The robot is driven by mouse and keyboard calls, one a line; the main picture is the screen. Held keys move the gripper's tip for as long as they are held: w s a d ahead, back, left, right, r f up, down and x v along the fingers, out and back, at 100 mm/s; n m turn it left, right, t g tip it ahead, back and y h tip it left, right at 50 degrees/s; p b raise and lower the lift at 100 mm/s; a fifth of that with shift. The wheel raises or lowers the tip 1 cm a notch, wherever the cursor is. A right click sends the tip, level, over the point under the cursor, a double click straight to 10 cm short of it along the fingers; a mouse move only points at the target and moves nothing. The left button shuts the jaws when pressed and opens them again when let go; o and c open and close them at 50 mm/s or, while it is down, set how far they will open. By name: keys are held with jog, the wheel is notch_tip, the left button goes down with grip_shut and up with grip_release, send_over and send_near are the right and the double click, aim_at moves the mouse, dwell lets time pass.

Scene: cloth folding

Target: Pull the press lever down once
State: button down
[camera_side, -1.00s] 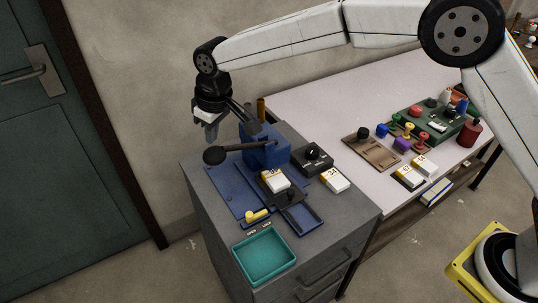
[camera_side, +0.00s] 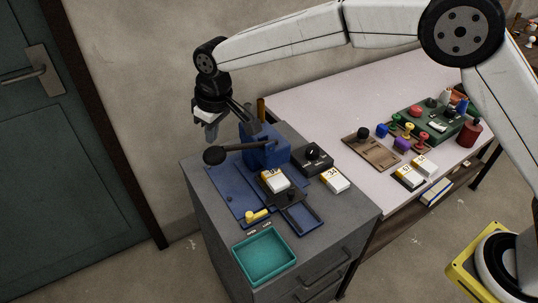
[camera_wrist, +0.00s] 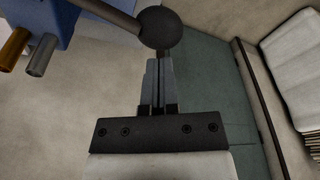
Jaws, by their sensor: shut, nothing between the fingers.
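The press (camera_side: 266,150) is a blue block on a blue base plate (camera_side: 228,190), on top of the grey cabinet. Its dark lever (camera_side: 240,147) sticks out to the left, roughly level, and ends in a black ball knob (camera_side: 214,156). In the wrist view the knob (camera_wrist: 160,27) is at the top centre, just beyond my fingertips. My gripper (camera_side: 211,136) is shut and empty, pointing down above the knob in the side view. It also shows in the wrist view (camera_wrist: 158,64), fingers together. I cannot tell whether the fingertips touch the knob.
A teal tray (camera_side: 264,256) sits at the cabinet's front. A yellow-handled part (camera_side: 257,216), white-and-yellow boxes (camera_side: 335,180) and a black knob box (camera_side: 312,158) stand around the press. Coloured items fill the right of the light table (camera_side: 310,107). The wall is close behind my gripper.

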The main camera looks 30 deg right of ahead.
jog(key=shift+f, duration=0.1)
dwell(0.3)
notch_tip(320, 180, down, 8)
dwell(2.0)
jog(key=shift+s+d, duration=0.1)
jog(key=shift+r, duration=4.1)
jog(key=s+d+f+m, duration=0.1)
jog(key=s+d+m, duration=0.1)
jog(key=s+d, duration=0.45)
jog(key=s+d+f+m, duration=0.1)
jog(key=s+d, duration=0.2)
jog(key=d, duration=0.7)
jog(key=s+d+m, duration=0.2)
jog(key=s+d, duration=0.3)
jog(key=d, duration=0.3)
jog(key=s+d+f, duration=0.1)
jog(key=s+d, duration=0.1)
jog(key=s, duration=0.2)
jog(key=s+d+f+m+h, duration=0.1)
jog(key=s+d, duration=0.1)
jog(key=s, duration=0.3)
jog(key=shift+s+d+f+t, duration=0.3)
